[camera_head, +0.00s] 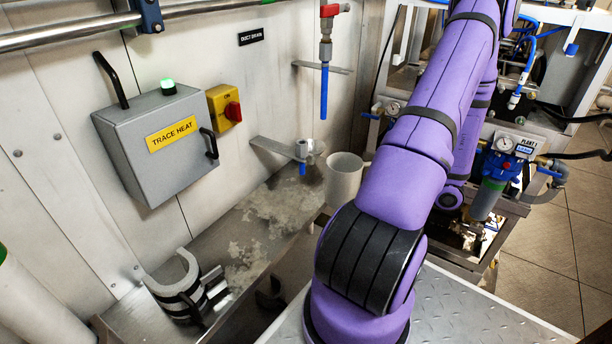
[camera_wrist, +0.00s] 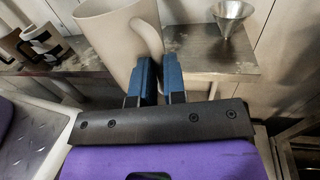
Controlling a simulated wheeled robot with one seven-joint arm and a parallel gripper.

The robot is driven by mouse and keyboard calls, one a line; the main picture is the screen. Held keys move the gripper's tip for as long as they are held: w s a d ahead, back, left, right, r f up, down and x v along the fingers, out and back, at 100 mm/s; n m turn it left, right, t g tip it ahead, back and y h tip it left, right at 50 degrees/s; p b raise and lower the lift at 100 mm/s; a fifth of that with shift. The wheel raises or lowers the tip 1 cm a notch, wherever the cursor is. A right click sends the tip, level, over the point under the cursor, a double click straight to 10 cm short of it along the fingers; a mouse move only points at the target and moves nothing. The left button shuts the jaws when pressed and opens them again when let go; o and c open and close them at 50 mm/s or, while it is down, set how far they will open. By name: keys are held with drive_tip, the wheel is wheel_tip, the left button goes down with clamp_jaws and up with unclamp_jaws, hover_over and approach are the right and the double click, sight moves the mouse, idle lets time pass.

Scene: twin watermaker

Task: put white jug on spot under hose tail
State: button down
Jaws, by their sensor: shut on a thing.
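The white jug (camera_head: 344,178) is upright at the right end of the metal bench in the head view, partly hidden by my arm. In the wrist view the jug (camera_wrist: 106,42) fills the upper left, and its handle is between the fingers of my gripper (camera_wrist: 159,66), shut on it. The head view does not show my gripper. A blue hose tail (camera_head: 324,92) hangs from a red-handled valve, above and left of the jug. A shorter blue tail (camera_head: 302,169) is on a wall bracket left of the jug. I cannot tell whether the jug touches the bench.
The metal bench (camera_head: 245,232) has bare, stained room left of the jug. A metal funnel (camera_wrist: 230,17) is right of the jug in the wrist view. A grey trace heat box (camera_head: 158,145) is on the wall.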

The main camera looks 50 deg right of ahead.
drive_tip(key=shift+w+d+f, duration=0.85)
drive_tip(key=shift+w+d, duration=0.2)
drive_tip(key=shift+w, duration=1.35)
drive_tip(key=shift+w+d+f, duration=0.8)
drive_tip(key=shift+w+d, duration=0.3)
drive_tip(key=shift+w, duration=1.3)
drive_tip(key=shift+w+d+f, duration=0.85)
drive_tip(key=shift+w+d, duration=0.2)
drive_tip(key=shift+w, duration=1.35)
drive_tip(key=c, duration=1.2)
unclamp_jaws()
drive_tip(key=shift+f, duration=0.1)
drive_tip(key=v, duration=1.2)
